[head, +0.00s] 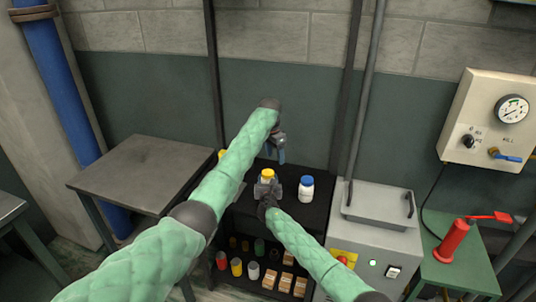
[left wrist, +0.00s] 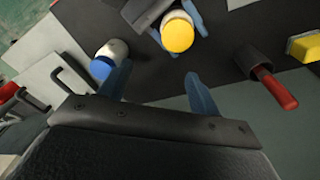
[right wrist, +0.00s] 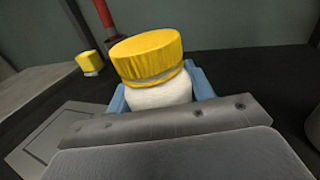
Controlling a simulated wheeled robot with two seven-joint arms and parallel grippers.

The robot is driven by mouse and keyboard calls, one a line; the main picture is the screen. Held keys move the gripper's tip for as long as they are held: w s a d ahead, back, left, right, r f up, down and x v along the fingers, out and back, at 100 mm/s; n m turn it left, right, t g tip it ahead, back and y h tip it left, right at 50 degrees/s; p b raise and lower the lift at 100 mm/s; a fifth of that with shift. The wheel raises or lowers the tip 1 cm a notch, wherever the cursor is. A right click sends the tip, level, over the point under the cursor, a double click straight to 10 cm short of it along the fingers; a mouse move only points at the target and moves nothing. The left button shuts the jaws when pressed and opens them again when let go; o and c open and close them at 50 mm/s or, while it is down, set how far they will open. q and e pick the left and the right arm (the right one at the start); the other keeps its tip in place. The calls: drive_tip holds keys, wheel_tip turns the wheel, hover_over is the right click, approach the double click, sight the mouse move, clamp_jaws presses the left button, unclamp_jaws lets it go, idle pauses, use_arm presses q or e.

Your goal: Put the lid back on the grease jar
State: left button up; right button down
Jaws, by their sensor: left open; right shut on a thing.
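A white jar with a ridged yellow lid (right wrist: 147,56) on top is in my right gripper (head: 268,187), whose blue fingers close on the white body. The lid covers the jar's mouth; a thin grey band shows beneath it, and I cannot tell if it is fully screwed down. In the left wrist view the yellow lid (left wrist: 178,33) shows from above, beyond the fingertips. My left gripper (head: 281,156) is open and empty, above and behind the jar in the head view. In the left wrist view its blue fingers (left wrist: 158,74) are spread apart.
A white jar with a blue lid (head: 306,189) stands right of the held jar on the black shelf. A red-handled tool (left wrist: 275,88) and another yellow-topped container (right wrist: 89,62) stand nearby. A grey machine (head: 373,234) is at the right; the left table (head: 140,170) is bare.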

sight(268, 172)
use_arm(q)
drive_tip(key=n, duration=0.3)
drive_tip(key=a+n, duration=0.1)
drive_tip(key=n, duration=0.3)
drive_tip(key=shift+w+a+r+y, duration=0.1)
drive_tip(key=shift+a+y, duration=0.05)
drive_tip(key=shift+y, duration=0.15)
drive_tip(key=n, duration=0.7)
drive_tip(key=shift+a+n, duration=0.3)
drive_tip(key=shift+a, duration=0.1)
drive_tip(key=n, duration=0.7)
drive_tip(key=shift+a+y, duration=0.25)
drive_tip(key=shift+y, duration=0.15)
drive_tip(key=n, duration=0.8)
drive_tip(key=shift+f, duration=4)
